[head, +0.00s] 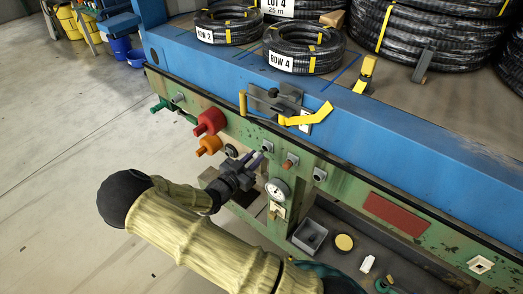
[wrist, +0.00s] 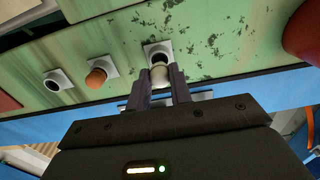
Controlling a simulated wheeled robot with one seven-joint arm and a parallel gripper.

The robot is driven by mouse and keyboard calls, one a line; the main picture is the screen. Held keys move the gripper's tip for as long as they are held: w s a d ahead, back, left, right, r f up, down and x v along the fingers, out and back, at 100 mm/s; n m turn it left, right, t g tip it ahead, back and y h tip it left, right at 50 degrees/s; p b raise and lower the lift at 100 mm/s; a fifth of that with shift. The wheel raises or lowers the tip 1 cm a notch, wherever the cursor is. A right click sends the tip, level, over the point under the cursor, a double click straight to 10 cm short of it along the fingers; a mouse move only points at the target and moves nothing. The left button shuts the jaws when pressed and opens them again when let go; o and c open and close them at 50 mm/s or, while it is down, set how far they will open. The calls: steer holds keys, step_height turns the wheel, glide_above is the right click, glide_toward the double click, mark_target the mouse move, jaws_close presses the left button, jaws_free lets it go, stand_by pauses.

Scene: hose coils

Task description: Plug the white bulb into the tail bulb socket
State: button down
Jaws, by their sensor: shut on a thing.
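My gripper (wrist: 160,88) is shut on the white bulb (wrist: 159,75), a small pale rounded piece between the fingertips in the wrist view. Just beyond the bulb is a square socket (wrist: 157,47) with a dark opening, and the bulb's far end overlaps its near edge. I cannot tell whether the bulb has entered it. In the head view my gripper (head: 256,160) points at this socket (head: 263,147) on the green panel, and the bulb is hidden. No label shows which socket is the tail one. Another square socket (head: 320,174) looks empty, also in the wrist view (wrist: 57,81).
An orange-brown bulb (head: 289,162) sits in the middle socket. Red (head: 209,122) and orange (head: 208,146) knobs stick out left of my gripper. A gauge (head: 277,190) is just below it. A yellow-handled latch (head: 308,117) is above. A grey box (head: 309,236) stands on the lower shelf.

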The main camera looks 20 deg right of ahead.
steer(key=shift+s+d, duration=0.1)
steer(key=shift+v, duration=0.8)
steer(key=v, duration=0.4)
steer(key=shift+s+a, duration=0.1)
steer(key=shift+a, duration=0.3)
steer(key=shift+f, duration=0.1)
steer(key=w+a+f+b, duration=0.3)
steer(key=w+f+b, duration=0.8)
steer(key=b, duration=0.4)
steer(key=w+a+f+b, duration=0.4)
steer(key=w+f+b, duration=0.7)
steer(key=w+b, duration=0.2)
steer(key=shift+w+f+b, duration=0.2)
steer(key=shift+w+b, duration=0.05)
steer(key=shift+b, duration=0.75)
stand_by(3.3)
